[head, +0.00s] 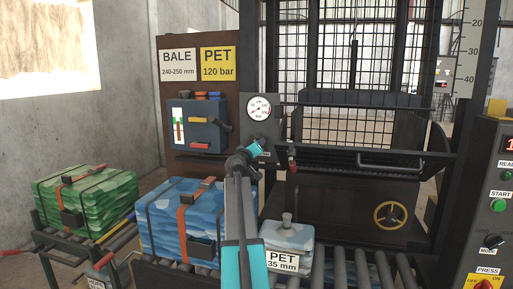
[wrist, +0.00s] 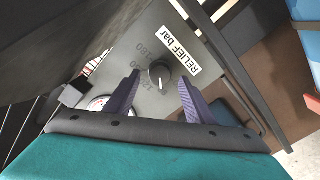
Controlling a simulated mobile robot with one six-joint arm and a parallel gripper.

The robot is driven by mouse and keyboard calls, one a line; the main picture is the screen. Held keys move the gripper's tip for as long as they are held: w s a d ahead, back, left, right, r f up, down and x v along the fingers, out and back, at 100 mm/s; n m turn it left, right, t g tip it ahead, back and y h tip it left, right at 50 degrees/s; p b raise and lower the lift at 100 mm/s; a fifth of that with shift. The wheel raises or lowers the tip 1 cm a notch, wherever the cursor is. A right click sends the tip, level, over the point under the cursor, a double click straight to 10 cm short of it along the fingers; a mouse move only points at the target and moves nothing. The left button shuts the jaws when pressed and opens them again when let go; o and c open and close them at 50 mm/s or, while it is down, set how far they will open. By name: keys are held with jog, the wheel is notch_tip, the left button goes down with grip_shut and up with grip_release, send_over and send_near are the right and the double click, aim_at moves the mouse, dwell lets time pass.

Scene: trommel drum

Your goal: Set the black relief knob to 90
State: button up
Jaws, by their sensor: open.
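The black relief knob (wrist: 160,72) sits on a grey panel (wrist: 146,42) in the wrist view. Its white pointer line points down in the picture, toward my wrist. Scale numbers are printed around it, partly hidden and hard to read. A white "RELIEF bar" label (wrist: 181,50) is beside it. My gripper (wrist: 158,78) is open, with one dark finger on each side of the knob in the picture. I see gaps between the fingers and the knob. In the head view my gripper (head: 256,149) is at the panel's lower part, below the gauge, and hides the knob.
A round pressure gauge (head: 259,107) is above my gripper on the panel. A dark blue box with coloured levers (head: 205,124) is to its left. A "PET 120 bar" sign (head: 219,63) hangs above. Blue (head: 165,218) and green (head: 75,201) bales stand on rollers at the left.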

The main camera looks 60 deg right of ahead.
jog(key=b+v, duration=0.1)
jog(key=v, duration=1)
jog(key=shift+r, duration=0.1)
dwell(0.5)
